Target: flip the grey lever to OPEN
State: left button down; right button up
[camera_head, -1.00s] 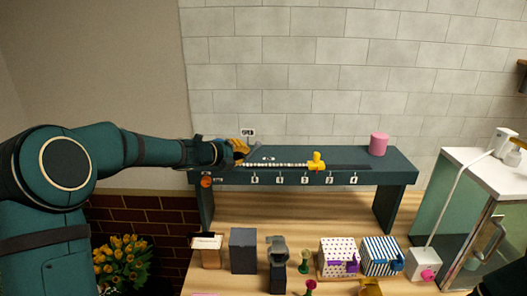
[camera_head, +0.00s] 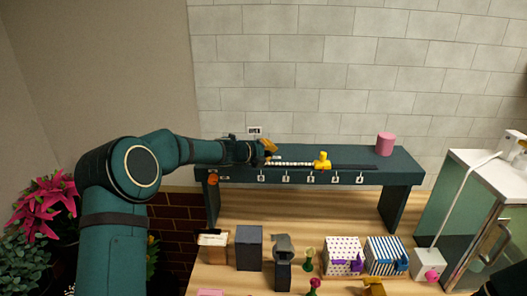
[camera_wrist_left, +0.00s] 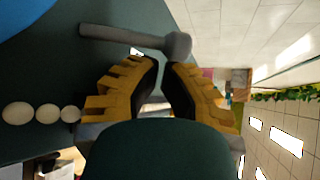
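The grey lever (camera_wrist_left: 125,37) shows in the left wrist view as a rod with a rounded knob (camera_wrist_left: 178,46) at one end, over the dark green bench. In the head view I cannot make it out; my left gripper is in front of that area. My left gripper (camera_head: 271,150) is at the left end of the raised bench (camera_head: 400,165). In the left wrist view its yellow fingers (camera_wrist_left: 163,66) are slightly apart, with nothing between them, and their tips are close to the knob. I cannot tell if they touch it. A small white sign (camera_head: 254,130) is behind the gripper.
A row of white beads (camera_head: 292,163) and a yellow piece (camera_head: 322,161) lie along the bench top, with a pink cylinder (camera_head: 385,144) at right. Boxes, including a dotted one (camera_head: 342,254) and a striped one (camera_head: 386,254), crowd the table below. A glass cabinet (camera_head: 470,215) stands right.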

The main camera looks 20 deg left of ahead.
dwell(0.4)
pick_arm(q)
jog(key=shift+a+b, duration=0.1)
jog(key=shift+b, duration=0.35)
jog(key=shift+r+h, duration=0.1)
jog(key=shift+h, duration=0.2)
jog(key=shift+a+t+b, duration=0.1)
jog(key=shift+t+b, duration=0.2)
jog(key=shift+b, duration=0.05)
